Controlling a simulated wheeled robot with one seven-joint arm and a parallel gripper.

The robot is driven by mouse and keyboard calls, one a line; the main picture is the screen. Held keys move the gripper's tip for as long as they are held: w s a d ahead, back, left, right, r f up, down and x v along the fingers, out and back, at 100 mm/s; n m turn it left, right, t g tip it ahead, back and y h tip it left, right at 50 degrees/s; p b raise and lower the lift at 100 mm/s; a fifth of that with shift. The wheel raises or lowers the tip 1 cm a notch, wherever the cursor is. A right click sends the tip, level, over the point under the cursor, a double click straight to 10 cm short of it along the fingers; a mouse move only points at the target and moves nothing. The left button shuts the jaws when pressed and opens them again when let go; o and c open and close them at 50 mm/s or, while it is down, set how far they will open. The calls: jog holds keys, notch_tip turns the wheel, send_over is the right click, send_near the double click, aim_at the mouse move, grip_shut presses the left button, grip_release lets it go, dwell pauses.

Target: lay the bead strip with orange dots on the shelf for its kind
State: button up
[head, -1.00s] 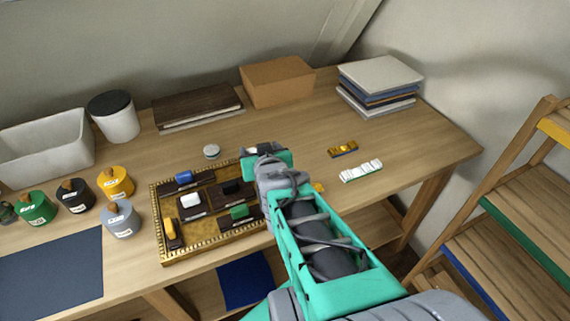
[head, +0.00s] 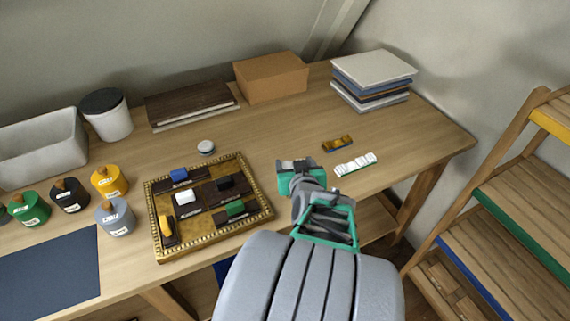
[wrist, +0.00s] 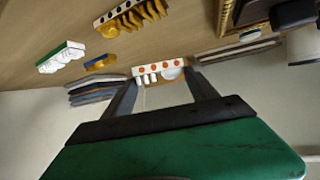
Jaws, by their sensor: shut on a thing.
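A strip with a white face and orange dots (wrist: 158,69), with white beads along it, is held between the two fingers of my gripper (wrist: 160,78) in the wrist view. In the head view my gripper (head: 295,168) is above the table, right of the gilt tray; the strip cannot be made out there. A wooden rack (head: 480,215) stands at the right, its shelves edged yellow (head: 552,121), green (head: 520,232) and blue (head: 468,277). No orange-dotted marking can be made out on it.
A white strip with green (head: 355,164) and a yellow-and-blue strip (head: 337,144) lie on the table. A yellow strip with black dots (wrist: 130,17) shows in the wrist view. The gilt tray (head: 262,214) holds several small blocks. Stacked books (head: 372,75) and a box (head: 270,76) stand behind.

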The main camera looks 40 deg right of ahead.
jog(key=w+a+r+n+y, duration=0.1)
jog(key=a, duration=0.1)
jog(key=w+a+r+n+t+y, duration=0.1)
jog(key=w+a+r+n+y, duration=0.1)
jog(key=a, duration=0.1)
jog(key=w+a+r+n+t+y, duration=0.1)
jog(key=w+a+n+y, duration=0.1)
jog(key=a, duration=0.1)
jog(key=shift+a+r, duration=0.1)
jog(key=shift+r, duration=0.25)
jog(key=shift+a+n+y, duration=0.1)
jog(key=shift+n+y, duration=0.3)
jog(key=shift+y, duration=0.1)
